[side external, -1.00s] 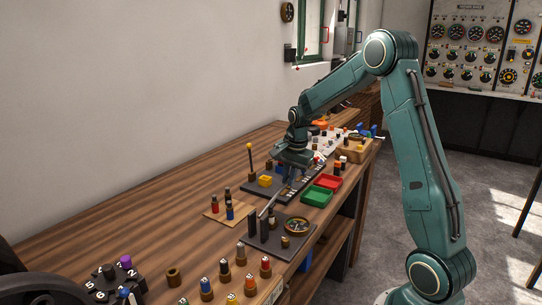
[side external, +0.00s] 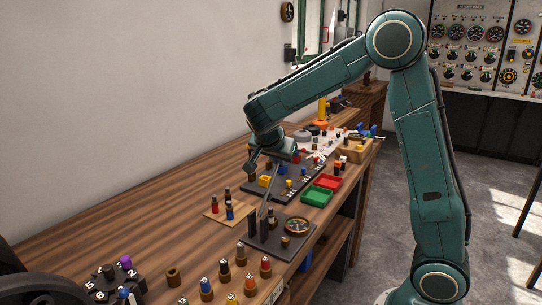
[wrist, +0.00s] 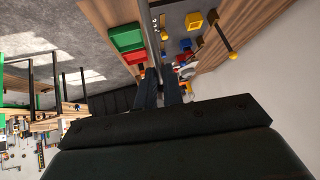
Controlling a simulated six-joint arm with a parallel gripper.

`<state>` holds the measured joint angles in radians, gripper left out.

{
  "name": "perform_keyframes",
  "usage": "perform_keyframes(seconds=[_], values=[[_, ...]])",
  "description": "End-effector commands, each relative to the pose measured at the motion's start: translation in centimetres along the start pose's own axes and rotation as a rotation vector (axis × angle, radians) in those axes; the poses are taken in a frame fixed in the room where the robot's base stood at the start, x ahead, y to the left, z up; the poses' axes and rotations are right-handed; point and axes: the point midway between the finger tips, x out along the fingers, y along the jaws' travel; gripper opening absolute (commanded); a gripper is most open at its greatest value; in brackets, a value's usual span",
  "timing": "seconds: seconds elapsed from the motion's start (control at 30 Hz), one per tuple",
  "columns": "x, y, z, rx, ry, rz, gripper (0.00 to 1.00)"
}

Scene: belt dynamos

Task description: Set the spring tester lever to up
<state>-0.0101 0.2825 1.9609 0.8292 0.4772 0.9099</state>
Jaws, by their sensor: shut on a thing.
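The spring tester stands on a dark plate (side external: 270,238) near the front of the bench, with two dark upright posts and a round dial (side external: 298,226). Its thin grey lever (side external: 266,203) rises steeply from between the posts. My gripper (side external: 270,170) is at the lever's upper end, shut on it; the contact itself is hard to make out in the side view.
Behind the tester are a green tray (side external: 315,196), a red tray (side external: 327,181) and a yellow block (side external: 264,181) on a dark plate. A wooden board with small pegs (side external: 229,211) lies to the left. Several numbered pegs stand in front. The bench's left part is clear.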

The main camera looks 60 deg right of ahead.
Motion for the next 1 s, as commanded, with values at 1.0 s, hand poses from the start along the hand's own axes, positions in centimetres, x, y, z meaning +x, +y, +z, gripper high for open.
perform_keyframes(seconds=[1.0], values=[[-7.2, -1.7, 2.9, -0.070, 0.471, 0.004, 0.00]])
